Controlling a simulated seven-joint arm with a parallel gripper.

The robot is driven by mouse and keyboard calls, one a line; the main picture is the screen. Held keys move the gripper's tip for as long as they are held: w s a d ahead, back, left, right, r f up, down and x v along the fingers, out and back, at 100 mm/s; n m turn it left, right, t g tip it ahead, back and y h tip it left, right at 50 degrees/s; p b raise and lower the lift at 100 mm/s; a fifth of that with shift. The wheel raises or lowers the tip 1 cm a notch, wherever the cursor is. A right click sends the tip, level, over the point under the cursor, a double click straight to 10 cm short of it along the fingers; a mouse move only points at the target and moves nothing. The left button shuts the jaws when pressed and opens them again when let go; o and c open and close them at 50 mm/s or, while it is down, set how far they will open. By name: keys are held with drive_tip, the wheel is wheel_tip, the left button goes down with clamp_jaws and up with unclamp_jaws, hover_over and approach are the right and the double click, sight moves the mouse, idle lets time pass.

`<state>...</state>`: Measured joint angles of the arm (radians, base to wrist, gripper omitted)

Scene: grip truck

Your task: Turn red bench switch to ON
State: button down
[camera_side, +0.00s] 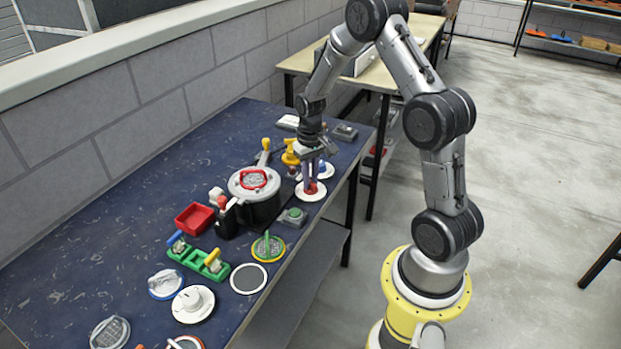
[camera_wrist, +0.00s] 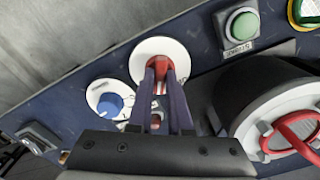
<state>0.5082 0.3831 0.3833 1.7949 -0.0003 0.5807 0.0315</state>
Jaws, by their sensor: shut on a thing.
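The red bench switch (camera_side: 313,189) sits on a white round base plate (camera_side: 301,193) near the right edge of the blue bench. My gripper (camera_side: 311,182) points down over it with its fingers at the red handle. In the wrist view the two dark fingers (camera_wrist: 161,70) are shut on the red switch (camera_wrist: 160,61), whose white plate (camera_wrist: 146,50) shows behind them. The fingers hide part of the handle. I cannot read any ON or OFF marking, so the switch's setting cannot be told.
A blue knob (camera_wrist: 111,103) on a white plate stands close beside the switch. A green button box (camera_wrist: 241,27) and a large pot with a red-handled lid (camera_side: 254,181) are on the other side. A yellow valve (camera_side: 290,155) stands just behind. Several other controls fill the bench's near end.

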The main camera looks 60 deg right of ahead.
drive_tip(key=shift+r, duration=0.1)
drive_tip(key=c, duration=0.8)
unclamp_jaws()
drive_tip(key=shift+c, duration=0.2)
wheel_tip(320, 180, up, 14)
